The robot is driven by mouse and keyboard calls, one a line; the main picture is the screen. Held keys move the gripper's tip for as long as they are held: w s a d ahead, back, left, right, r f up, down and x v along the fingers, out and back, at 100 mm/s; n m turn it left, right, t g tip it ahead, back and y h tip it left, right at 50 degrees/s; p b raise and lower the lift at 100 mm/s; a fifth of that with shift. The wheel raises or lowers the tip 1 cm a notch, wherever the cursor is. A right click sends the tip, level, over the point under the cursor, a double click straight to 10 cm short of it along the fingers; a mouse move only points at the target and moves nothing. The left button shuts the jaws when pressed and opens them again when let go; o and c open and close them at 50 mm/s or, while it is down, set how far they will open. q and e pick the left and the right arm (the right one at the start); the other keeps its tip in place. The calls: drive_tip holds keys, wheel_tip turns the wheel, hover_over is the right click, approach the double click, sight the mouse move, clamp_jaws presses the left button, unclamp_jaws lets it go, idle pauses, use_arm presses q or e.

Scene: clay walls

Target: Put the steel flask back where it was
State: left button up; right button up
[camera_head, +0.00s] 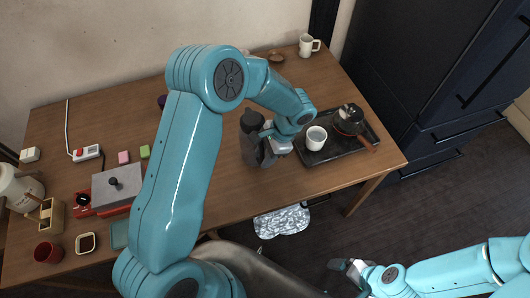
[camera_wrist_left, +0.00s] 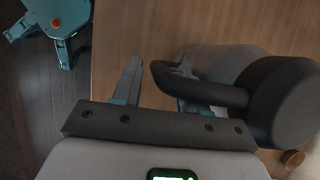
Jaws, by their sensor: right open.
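The steel flask (camera_head: 251,148) is a grey jug with a black lid and handle, over the right-middle of the wooden table, left of the dark tray. In the left wrist view the flask (camera_wrist_left: 284,100) shows its lid and handle close up at right. I cannot tell whether the base touches the table. My right gripper (camera_head: 348,268) is open and empty, low, in front of the table.
The dark tray (camera_head: 345,153) holds a white cup (camera_head: 316,138) and a dark pot (camera_head: 349,118). A white mug (camera_head: 308,45) and small brown bowl (camera_head: 276,56) stand at the back. A grey box (camera_head: 117,187) and several small items crowd the left.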

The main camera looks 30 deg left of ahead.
use_arm(q)
drive_tip(key=shift+s+r, duration=0.1)
drive_tip(key=shift+r, duration=0.15)
drive_tip(key=b+v, duration=0.1)
drive_tip(key=v, duration=1)
drive_tip(key=s+d+f+n+h, duration=0.25)
drive_tip(key=s+d+f, duration=0.2)
drive_tip(key=f, duration=0.45)
drive_tip(key=s+d+f+n+h, duration=0.1)
drive_tip(key=s+d+f+h, duration=0.3)
drive_tip(key=f, duration=0.5)
drive_tip(key=s+f+n+t, duration=0.3)
drive_tip(key=s+f+n, duration=0.2)
drive_tip(key=s, duration=0.5)
drive_tip(key=shift+s+n+h, duration=0.2)
drive_tip(key=shift+n+h, duration=0.25)
drive_tip(key=shift+n, duration=0.2)
drive_tip(key=shift+a+r, duration=0.1)
